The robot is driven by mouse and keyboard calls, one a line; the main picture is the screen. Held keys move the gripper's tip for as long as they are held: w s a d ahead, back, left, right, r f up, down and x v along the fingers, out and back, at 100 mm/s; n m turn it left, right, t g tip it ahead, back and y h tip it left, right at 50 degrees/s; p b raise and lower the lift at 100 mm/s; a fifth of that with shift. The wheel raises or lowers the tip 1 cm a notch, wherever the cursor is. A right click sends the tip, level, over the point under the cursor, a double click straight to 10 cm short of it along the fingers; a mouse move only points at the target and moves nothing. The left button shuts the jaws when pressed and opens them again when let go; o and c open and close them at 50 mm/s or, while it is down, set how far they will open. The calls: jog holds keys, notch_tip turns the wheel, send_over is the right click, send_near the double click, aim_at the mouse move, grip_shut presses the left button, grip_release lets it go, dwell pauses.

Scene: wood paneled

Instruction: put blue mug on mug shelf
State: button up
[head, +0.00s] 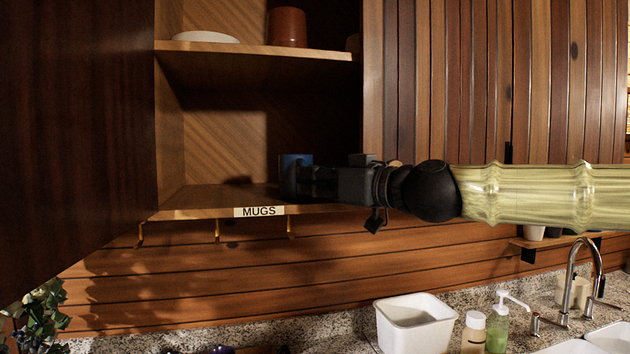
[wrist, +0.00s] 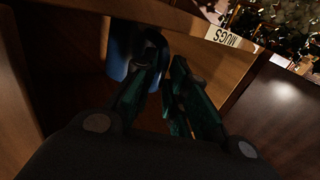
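The blue mug (head: 295,159) is inside the open cupboard, at the right of the lower shelf (head: 190,207) labelled MUGS. Its upper part shows above my gripper (head: 290,180); its base is hidden, so I cannot tell whether it touches the shelf. My gripper reaches in from the right at the mug. In the wrist view, the mug (wrist: 120,48) shows beside and behind the left finger. The two fingertips (wrist: 166,58) are close together with a narrow dark gap. I cannot tell whether the mug's handle is pinched between them.
The upper shelf (head: 255,51) holds a white plate (head: 206,37) and a brown mug (head: 287,27). The open cupboard door (head: 75,130) stands at the left. The lower shelf is clear left of the mug. Below are a white bin (head: 416,325), a soap bottle (head: 498,325) and a faucet (head: 570,275).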

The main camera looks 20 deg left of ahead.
jog(key=shift+o, duration=1.1)
jog(key=shift+d+r, duration=0.1)
jog(key=shift+r, duration=0.1)
jog(key=b+v, duration=0.3)
jog(key=v, duration=0.9)
